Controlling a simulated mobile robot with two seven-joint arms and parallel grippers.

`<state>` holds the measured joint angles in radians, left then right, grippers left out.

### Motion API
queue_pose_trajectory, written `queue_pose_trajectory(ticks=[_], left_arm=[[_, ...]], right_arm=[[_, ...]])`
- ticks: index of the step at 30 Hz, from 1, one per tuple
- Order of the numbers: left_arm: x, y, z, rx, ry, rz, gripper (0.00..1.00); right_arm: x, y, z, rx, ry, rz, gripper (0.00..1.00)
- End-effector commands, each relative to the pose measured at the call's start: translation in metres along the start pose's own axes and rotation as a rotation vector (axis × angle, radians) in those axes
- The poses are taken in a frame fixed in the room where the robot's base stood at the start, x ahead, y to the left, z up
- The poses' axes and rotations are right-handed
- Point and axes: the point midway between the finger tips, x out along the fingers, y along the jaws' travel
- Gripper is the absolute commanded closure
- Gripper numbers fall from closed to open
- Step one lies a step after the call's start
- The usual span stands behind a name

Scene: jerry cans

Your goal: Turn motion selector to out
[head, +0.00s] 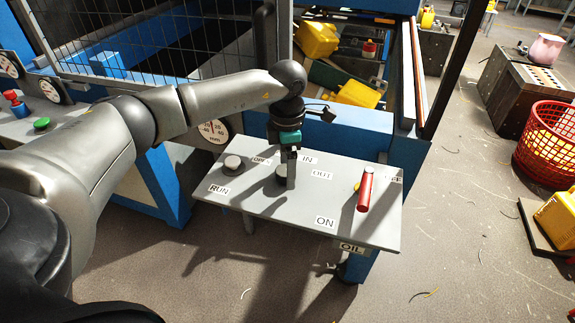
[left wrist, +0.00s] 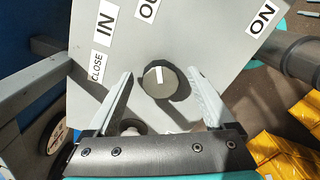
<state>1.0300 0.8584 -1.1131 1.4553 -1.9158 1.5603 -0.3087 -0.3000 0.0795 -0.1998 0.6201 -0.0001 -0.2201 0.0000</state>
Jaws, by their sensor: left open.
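The motion selector is a round grey knob (left wrist: 158,83) with a white pointer line, on a sloped grey panel (head: 262,212). In the left wrist view its line points up, roughly toward the partly cut-off OUT label (left wrist: 147,8); the IN label (left wrist: 105,20) is farther left. My left gripper (left wrist: 160,74) is open, with one fingertip on each side of the knob. Whether the fingers touch it I cannot tell. In the head view my left gripper (head: 286,182) points down at the panel and partly hides the knob. My right gripper is not in view.
Another round knob (head: 232,165) sits left on the panel near RUN. A red lever (head: 365,189) stands at the right near ON. Behind is a blue-framed machine with yellow cans (head: 317,39). A red basket (head: 549,140) stands on the floor at right.

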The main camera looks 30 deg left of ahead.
Motion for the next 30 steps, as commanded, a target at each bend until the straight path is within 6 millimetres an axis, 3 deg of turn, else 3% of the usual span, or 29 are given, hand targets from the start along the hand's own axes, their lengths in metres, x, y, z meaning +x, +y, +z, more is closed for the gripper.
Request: queue_pose_trajectory(ticks=[4,8,21,30], left_arm=[[-0.008,0.0,0.001,0.0,-0.002,0.001,0.13],[-0.029,0.001,0.001,0.0,-0.004,0.002,0.13],[-0.129,0.0,0.001,0.001,-0.003,0.002,0.13],[-0.152,0.0,0.0,0.0,0.0,0.0,0.13]], right_arm=[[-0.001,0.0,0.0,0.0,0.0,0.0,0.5],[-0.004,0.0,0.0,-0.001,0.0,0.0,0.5],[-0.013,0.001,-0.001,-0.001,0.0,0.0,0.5],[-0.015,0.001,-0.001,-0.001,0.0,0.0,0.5]])
